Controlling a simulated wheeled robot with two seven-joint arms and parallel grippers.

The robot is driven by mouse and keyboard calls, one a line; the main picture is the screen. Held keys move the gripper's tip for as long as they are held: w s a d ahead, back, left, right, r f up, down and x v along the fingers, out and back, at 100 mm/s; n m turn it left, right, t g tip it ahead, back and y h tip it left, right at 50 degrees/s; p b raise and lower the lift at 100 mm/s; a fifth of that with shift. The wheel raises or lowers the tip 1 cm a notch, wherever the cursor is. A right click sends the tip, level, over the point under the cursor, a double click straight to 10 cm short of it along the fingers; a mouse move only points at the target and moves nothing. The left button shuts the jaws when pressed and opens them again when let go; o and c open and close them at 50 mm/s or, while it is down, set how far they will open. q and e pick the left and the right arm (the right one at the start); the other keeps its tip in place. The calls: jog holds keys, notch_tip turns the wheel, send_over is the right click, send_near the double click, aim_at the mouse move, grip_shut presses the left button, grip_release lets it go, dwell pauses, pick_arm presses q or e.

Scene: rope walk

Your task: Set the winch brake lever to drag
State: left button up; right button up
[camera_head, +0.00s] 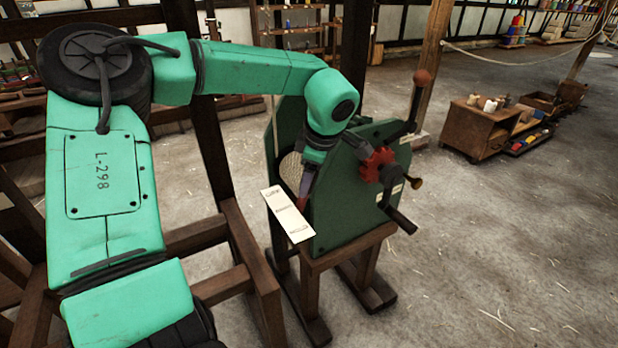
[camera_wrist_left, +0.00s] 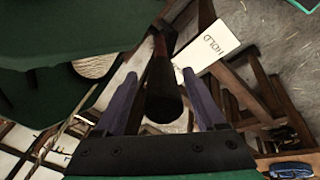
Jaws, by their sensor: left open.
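The green winch (camera_head: 345,205) stands on a wooden stand. A white card (camera_head: 281,207) with three words sits at its near left side; HOLD is legible on the card in the left wrist view (camera_wrist_left: 208,47). The brake lever's reddish grip (camera_head: 302,203) shows beside the card's lower half, mostly hidden by my left gripper (camera_head: 307,186). In the left wrist view the dark lever (camera_wrist_left: 163,95) lies between the open fingers of my left gripper (camera_wrist_left: 162,95), with gaps on both sides. Which word it points to I cannot tell. My right gripper is not in view.
A red gear (camera_head: 376,164), a ball-topped lever (camera_head: 421,80) and a dark crank (camera_head: 399,217) stick out from the winch's right side. Wooden beams (camera_head: 245,260) stand close at left. A low cabinet (camera_head: 478,130) stands farther back; floor at right is clear.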

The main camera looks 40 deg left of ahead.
pick_arm(q)
jog(key=v, duration=1.4)
jog(key=shift+b, duration=0.35)
jog(key=shift+d, duration=0.15)
